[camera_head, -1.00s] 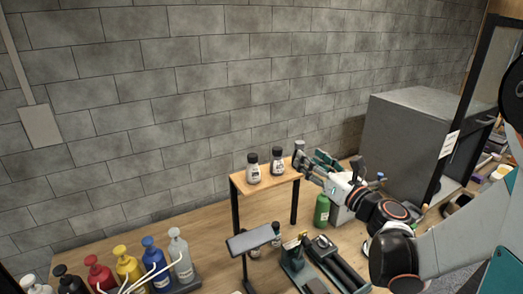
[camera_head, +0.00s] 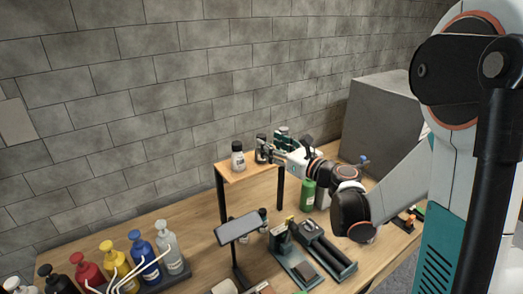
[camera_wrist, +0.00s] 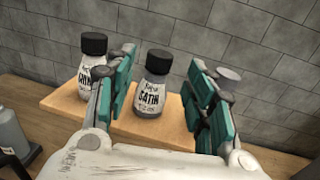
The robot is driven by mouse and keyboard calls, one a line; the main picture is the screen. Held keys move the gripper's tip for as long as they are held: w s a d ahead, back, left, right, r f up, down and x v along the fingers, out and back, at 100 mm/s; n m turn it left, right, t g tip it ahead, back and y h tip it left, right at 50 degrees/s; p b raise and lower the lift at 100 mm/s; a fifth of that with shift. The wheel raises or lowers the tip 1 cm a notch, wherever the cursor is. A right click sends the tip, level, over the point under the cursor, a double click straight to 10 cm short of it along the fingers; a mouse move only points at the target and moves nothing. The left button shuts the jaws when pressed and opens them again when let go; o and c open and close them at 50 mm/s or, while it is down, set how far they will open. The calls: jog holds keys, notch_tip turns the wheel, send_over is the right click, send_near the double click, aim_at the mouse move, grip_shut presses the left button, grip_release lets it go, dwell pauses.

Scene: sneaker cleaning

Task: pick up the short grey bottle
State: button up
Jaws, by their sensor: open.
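The short grey bottle (camera_wrist: 152,92), dark with a black cap and a "SATIN" label, stands upright on the wooden shelf (camera_wrist: 178,128). In the wrist view it shows between the two teal-padded fingers of my gripper (camera_wrist: 163,76), slightly nearer the left finger, with visible space on both sides. My gripper is open and holds nothing. In the head view my gripper (camera_head: 270,147) is at the right part of the shelf, and its fingers partly cover the grey bottle (camera_head: 261,149).
A second black-capped bottle (camera_wrist: 91,68) with a white label stands just left of the left finger, partly hidden by it. A grey block wall (camera_head: 190,90) rises behind the shelf. Several coloured pump bottles stand lower left, and a green bottle (camera_head: 308,194) stands below my arm.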

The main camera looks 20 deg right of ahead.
aim_at(265, 139)
jog(key=x, duration=0.4)
jog(key=shift+w+a+r, duration=0.25)
jog(key=shift+w+r, duration=0.05)
jog(key=shift+s, duration=0.1)
jog(key=shift+c, duration=0.3)
grip_shut()
jog(key=shift+r, duration=0.15)
